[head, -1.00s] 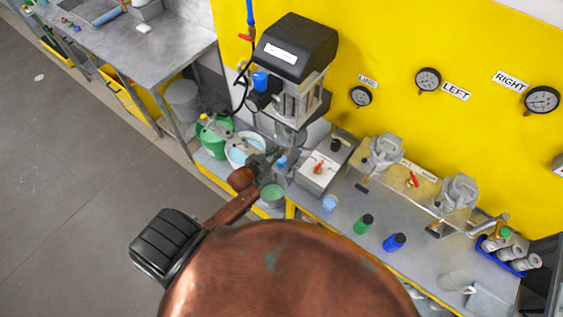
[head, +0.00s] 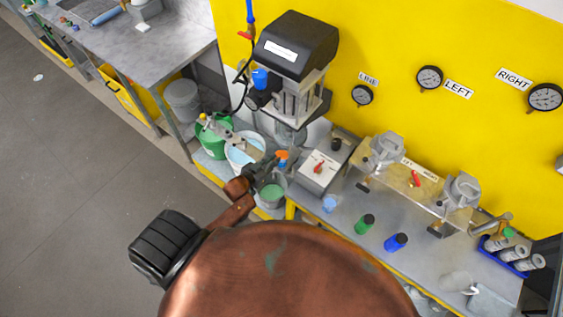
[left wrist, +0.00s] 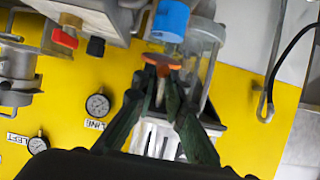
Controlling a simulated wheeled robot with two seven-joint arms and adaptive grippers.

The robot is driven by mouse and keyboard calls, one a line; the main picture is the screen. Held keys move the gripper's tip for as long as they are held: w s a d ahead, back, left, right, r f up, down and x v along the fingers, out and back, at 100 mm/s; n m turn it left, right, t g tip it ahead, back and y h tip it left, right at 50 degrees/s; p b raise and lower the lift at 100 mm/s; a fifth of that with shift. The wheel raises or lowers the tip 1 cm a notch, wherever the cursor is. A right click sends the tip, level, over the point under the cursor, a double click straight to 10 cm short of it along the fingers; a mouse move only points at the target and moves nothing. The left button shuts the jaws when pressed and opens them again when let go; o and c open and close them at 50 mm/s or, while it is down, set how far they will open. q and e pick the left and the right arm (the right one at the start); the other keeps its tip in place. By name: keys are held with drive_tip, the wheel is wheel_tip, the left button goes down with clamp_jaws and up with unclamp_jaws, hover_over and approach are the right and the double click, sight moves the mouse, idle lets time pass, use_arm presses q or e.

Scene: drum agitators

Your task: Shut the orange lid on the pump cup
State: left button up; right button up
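The orange lid (head: 281,154) shows at the top of the small blue pump cup (head: 283,163), by the front of the mixing machine. In the left wrist view, which is upside down, the lid (left wrist: 163,61) is seen nearly edge-on, apart from the rim of the blue cup (left wrist: 171,20); the lid stands open. My left gripper (head: 268,164) is at the lid, and its dark green fingertips (left wrist: 162,72) lie right against the lid's outer side. A narrow gap shows between the fingers; whether they grip the lid is unclear. My right gripper is out of view.
The mixing machine (head: 297,45) stands behind the cup. A grey bucket of green liquid (head: 272,193) is below the gripper. A control box with a red switch (head: 319,170) is to the right.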

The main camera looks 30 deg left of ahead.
use_arm(q)
drive_tip(key=shift+s+f+b, duration=0.2)
drive_tip(key=shift+f+b, duration=0.65)
drive_tip(key=shift+f, duration=0.4)
drive_tip(key=o, duration=1.6)
drive_tip(key=shift+c, duration=0.2)
drive_tip(key=shift+r, duration=0.1)
drive_tip(key=p+v, duration=0.5)
drive_tip(key=v, duration=0.2)
